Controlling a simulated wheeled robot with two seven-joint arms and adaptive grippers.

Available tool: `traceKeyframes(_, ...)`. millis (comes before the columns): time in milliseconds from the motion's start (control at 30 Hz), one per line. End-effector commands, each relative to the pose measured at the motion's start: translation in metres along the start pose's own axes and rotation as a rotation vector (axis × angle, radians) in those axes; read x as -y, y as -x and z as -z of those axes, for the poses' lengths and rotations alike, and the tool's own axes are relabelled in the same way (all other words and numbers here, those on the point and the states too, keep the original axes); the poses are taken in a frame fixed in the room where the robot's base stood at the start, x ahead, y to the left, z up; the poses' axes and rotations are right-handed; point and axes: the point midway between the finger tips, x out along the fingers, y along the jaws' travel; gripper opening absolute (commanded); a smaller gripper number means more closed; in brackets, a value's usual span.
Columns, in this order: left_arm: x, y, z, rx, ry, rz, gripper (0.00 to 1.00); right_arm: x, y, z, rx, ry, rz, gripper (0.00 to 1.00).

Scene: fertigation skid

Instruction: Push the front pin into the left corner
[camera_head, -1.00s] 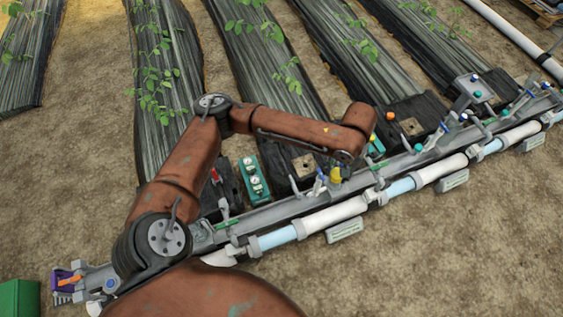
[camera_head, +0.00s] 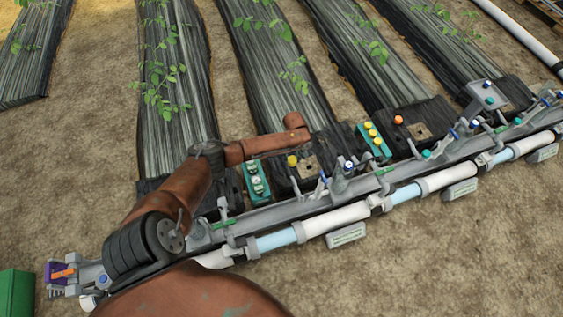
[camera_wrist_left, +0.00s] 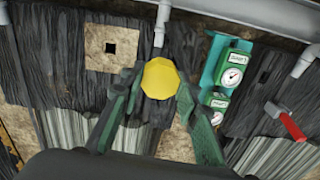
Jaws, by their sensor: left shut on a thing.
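My left gripper (camera_wrist_left: 160,84) is shut on a yellow knob (camera_wrist_left: 158,74), seen from above between its two green fingers. In the head view the yellow knob (camera_head: 292,160) shows below the end of my left arm, over a dark block; the fingers are hard to make out there. Whatever is under the knob is hidden, so I cannot tell if it is the front pin or touches the ground. A tan plate with a square hole (camera_head: 308,167) lies just right of it; it also shows upper left in the left wrist view (camera_wrist_left: 97,60). My right gripper is not in view.
A green gauge box (camera_head: 256,180) stands left of the knob. A grey rail with valves and a white pipe (camera_head: 335,216) runs along the front. A teal block with yellow knobs (camera_head: 373,141) and an orange ball (camera_head: 398,120) are to the right.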

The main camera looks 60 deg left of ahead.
Motion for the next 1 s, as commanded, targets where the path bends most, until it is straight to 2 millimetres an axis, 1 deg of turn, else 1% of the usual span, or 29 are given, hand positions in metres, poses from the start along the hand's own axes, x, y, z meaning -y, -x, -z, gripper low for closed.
traceKeyframes(33, 0.013, -0.014, 0.006, 0.003, 0.023, 0.003, 0.07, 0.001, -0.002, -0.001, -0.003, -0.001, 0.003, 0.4)
traceKeyframes(100, 0.026, -0.027, 0.012, 0.003, 0.045, 0.001, 0.07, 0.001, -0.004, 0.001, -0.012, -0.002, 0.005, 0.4)
traceKeyframes(200, 0.039, -0.038, 0.019, 0.002, 0.067, -0.001, 0.07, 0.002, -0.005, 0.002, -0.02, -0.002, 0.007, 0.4)
traceKeyframes(300, 0.046, -0.044, 0.023, 0.001, 0.078, -0.001, 0.07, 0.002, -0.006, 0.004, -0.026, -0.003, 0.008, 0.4)
traceKeyframes(467, 0.049, -0.05, 0.024, 0.001, 0.081, -0.001, 0.07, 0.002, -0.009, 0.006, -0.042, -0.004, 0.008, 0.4)
traceKeyframes(600, 0.049, -0.058, 0.024, 0.002, 0.081, 0.0, 0.07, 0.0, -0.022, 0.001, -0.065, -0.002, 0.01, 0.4)
traceKeyframes(900, 0.049, -0.075, 0.024, 0.002, 0.08, 0.001, 0.07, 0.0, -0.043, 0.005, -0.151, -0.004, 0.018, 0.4)
traceKeyframes(1000, 0.049, -0.081, 0.024, 0.001, 0.08, 0.001, 0.07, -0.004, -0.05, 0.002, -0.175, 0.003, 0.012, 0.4)
